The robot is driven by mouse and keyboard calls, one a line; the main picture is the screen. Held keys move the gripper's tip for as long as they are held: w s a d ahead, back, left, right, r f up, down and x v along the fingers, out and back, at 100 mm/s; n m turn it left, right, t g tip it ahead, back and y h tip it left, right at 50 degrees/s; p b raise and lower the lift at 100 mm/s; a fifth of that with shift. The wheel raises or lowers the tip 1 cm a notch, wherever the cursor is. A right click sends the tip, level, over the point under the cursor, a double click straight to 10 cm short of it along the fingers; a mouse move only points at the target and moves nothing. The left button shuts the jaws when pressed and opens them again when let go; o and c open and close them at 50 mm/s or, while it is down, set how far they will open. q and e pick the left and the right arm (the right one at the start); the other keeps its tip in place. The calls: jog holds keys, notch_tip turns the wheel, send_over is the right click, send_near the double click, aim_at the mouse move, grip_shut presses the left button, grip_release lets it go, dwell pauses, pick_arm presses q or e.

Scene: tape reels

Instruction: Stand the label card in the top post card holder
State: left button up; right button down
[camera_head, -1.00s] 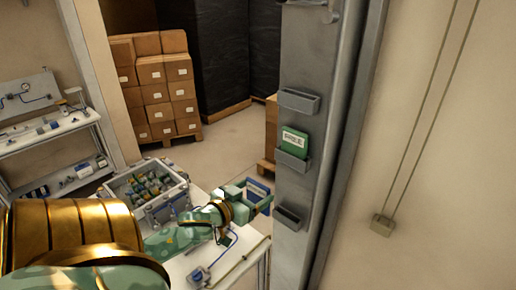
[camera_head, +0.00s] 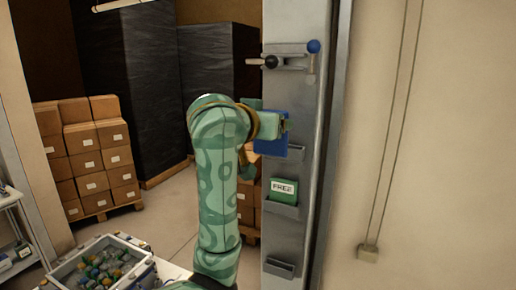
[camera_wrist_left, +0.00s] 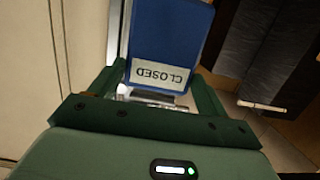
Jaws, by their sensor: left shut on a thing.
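The label card (camera_head: 270,146) is blue. In the left wrist view the card (camera_wrist_left: 168,35) has a white strip reading CLOSED, upside down in that picture. My left gripper (camera_head: 280,124) is shut on the card, with its green fingers on either side of it in the wrist view (camera_wrist_left: 163,85). In the head view the card is upright at the left part of the top card holder (camera_head: 296,152), a grey pocket on the post (camera_head: 290,230). The card overlaps the holder in the picture; I cannot tell whether it is inside. My right gripper is not in view.
A green FREE card (camera_head: 284,187) stands in the middle holder (camera_head: 281,209). The bottom holder (camera_head: 280,268) is empty. A parts crate (camera_head: 142,276) and stacked boxes (camera_head: 88,160) are left.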

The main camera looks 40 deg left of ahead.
pick_arm(q)
jog(key=b+x, duration=0.2)
jog(key=x, duration=0.1)
jog(key=shift+r, duration=0.15)
jog(key=f+b+x, duration=0.2)
jog(key=b+x, duration=0.2)
jog(key=x, duration=0.4)
jog(key=shift+w+b, duration=0.2)
jog(key=shift+b, duration=0.1)
dwell(0.5)
